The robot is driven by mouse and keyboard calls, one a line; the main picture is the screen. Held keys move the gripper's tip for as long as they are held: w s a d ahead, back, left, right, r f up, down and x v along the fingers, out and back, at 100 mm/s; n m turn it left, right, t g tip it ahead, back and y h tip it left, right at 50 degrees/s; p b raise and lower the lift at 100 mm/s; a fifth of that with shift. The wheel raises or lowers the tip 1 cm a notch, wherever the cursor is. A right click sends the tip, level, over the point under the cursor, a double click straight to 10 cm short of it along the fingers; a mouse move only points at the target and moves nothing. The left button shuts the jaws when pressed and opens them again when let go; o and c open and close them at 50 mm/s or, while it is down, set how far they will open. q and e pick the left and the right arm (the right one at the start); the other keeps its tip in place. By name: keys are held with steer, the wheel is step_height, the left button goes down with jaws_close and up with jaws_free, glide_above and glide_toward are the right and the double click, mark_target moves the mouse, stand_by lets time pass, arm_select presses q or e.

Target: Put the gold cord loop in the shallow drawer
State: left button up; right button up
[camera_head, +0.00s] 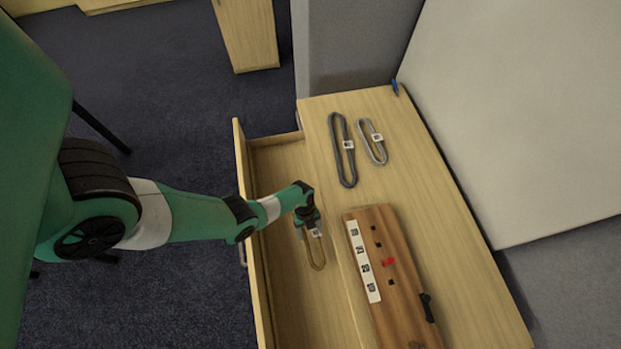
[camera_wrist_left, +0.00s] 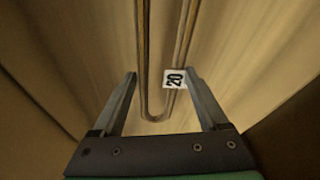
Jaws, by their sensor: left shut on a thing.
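The gold cord loop (camera_head: 317,258) is a long narrow loop with a white number tag. In the head view it shows over the inside of the open shallow drawer (camera_head: 286,300); I cannot tell whether it touches the drawer floor. My left gripper (camera_head: 308,222) is shut on the loop near its tagged part. In the left wrist view the loop (camera_wrist_left: 155,112) runs between the two fingers (camera_wrist_left: 160,75), with its rounded end toward the palm and the tag reading 20 by the right finger. My right gripper is not in view.
A dark grey loop (camera_head: 337,155) and a light grey loop (camera_head: 371,143) lie on the table (camera_head: 455,260). A wooden board (camera_head: 395,280) with number labels, pegs and a red piece lies beside the drawer. A blue item (camera_head: 395,88) is at the far edge.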

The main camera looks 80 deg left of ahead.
mark_target(311, 237)
arm_select(q)
steer(key=f+b, duration=0.2)
steer(key=f, duration=0.2)
steer(key=shift+w+a+b, duration=0.15)
steer(key=shift+a+b, duration=0.1)
steer(key=shift+b, duration=0.15)
steer(key=shift+r, duration=0.2)
steer(key=shift+f, duration=0.1)
steer(key=o, duration=0.9)
steer(key=shift+f, duration=0.1)
steer(key=o, duration=0.3)
steer(key=shift+o, duration=0.2)
steer(key=p+v, duration=1.2)
steer(key=shift+r, duration=0.25)
